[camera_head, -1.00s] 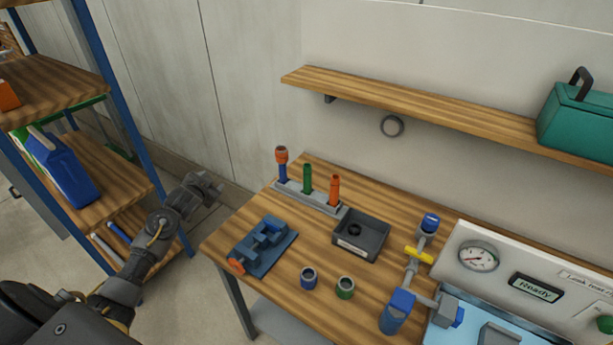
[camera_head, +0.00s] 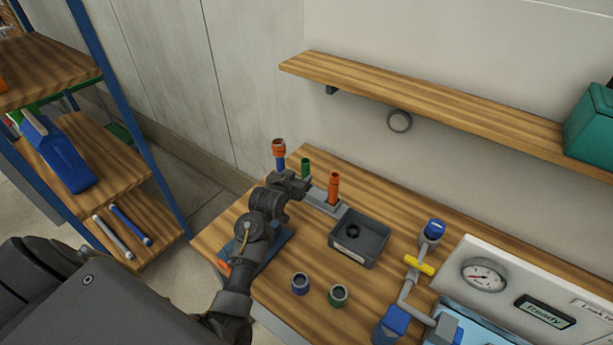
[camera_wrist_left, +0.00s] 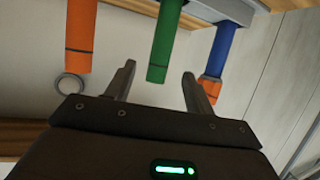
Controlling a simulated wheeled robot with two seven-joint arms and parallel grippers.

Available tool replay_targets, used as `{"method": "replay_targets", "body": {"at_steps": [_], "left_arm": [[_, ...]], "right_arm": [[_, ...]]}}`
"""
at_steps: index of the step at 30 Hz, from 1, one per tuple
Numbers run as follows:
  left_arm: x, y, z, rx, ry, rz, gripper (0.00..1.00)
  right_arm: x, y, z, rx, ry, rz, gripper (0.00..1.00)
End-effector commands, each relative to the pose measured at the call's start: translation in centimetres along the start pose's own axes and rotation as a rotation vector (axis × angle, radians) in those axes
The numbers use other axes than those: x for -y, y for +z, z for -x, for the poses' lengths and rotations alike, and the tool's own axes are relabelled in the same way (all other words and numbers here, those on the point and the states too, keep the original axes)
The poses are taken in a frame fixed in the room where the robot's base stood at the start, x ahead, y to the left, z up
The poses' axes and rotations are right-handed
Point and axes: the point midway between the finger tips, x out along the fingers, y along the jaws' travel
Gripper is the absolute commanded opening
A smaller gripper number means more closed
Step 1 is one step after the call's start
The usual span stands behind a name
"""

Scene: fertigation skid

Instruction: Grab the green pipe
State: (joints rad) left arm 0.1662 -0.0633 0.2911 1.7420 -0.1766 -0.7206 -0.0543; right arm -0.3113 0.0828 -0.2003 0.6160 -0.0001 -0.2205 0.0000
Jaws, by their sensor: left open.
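The green pipe (camera_head: 306,166) stands upright in a grey rack (camera_head: 331,208) on the workbench, between a blue pipe with an orange top (camera_head: 279,154) and an orange pipe (camera_head: 333,187). My left gripper (camera_head: 302,184) is open in front of the green pipe and hides its lower part in the head view. In the left wrist view the pipes appear upside down. There the free end of the green pipe (camera_wrist_left: 170,42) shows between the two open fingers (camera_wrist_left: 158,72); I cannot tell how deep it lies between them. My right gripper is out of view.
A blue fixture (camera_head: 274,244) is partly under my left arm. A valve assembly (camera_head: 418,267) stands right. A wall shelf (camera_head: 430,100) is above.

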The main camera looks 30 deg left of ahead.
Motion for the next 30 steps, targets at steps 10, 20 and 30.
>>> {"method": "replay_targets", "body": {"at_steps": [10,20,30], "left_arm": [[-0.1,-0.1,-3.7,0.0,0.002,-0.003,0.54],[-0.2,-0.1,-5.3,0.002,0.004,-0.001,0.54],[-0.2,0.5,-8.8,0.0,0.004,-0.003,0.54]], "right_arm": [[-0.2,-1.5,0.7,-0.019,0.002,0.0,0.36],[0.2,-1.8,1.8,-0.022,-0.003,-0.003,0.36],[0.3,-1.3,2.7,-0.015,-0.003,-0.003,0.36]]}}
